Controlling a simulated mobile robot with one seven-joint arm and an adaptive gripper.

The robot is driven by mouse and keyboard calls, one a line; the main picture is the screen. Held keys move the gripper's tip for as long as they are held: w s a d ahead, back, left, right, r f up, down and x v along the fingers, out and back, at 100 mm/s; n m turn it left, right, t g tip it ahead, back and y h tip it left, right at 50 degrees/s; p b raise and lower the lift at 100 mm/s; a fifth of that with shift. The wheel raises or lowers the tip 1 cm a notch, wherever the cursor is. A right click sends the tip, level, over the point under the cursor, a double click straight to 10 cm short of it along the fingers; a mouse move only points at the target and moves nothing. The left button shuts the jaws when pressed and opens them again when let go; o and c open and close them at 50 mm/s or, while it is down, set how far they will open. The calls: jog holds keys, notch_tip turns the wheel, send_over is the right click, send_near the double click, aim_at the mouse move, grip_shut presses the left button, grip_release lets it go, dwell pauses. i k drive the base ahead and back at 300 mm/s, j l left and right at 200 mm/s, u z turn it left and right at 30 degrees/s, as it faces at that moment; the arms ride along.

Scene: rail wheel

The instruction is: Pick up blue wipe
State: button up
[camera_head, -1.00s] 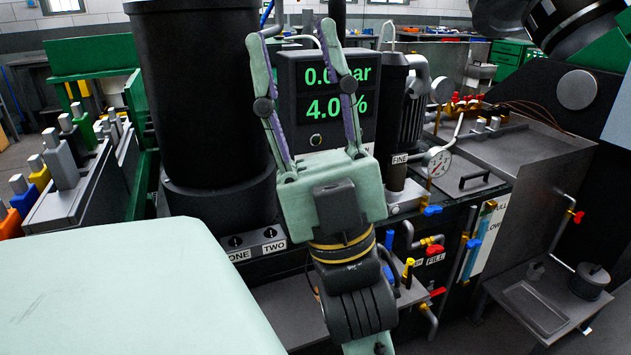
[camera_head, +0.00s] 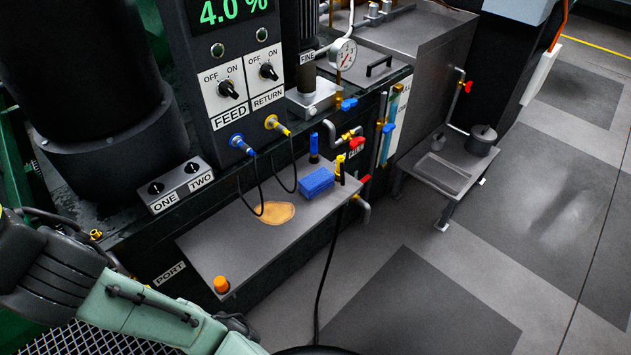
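The blue wipe (camera_head: 317,183) appears as a small, thick, blue textured pad. It lies on the grey metal shelf (camera_head: 225,254), towards the shelf's right end, beside a yellow-topped fitting. Nothing of mine touches it. Part of my arm crosses the lower left of the view, well apart from the wipe. The fingers of my gripper do not show, so its opening cannot be seen.
A tan puddle-like patch (camera_head: 268,213) lies on the shelf left of the wipe. An orange cap (camera_head: 221,284) stands at its front left. Black cables (camera_head: 246,195) hang onto the shelf from the panel. Valves and pipes (camera_head: 349,140) stand behind.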

aim_at(310, 185)
jog(key=i+j+z, duration=0.1)
jog(key=j+z, duration=0.55)
jog(key=z, duration=0.2)
jog(key=i+j, duration=0.2)
jog(key=i, duration=0.3)
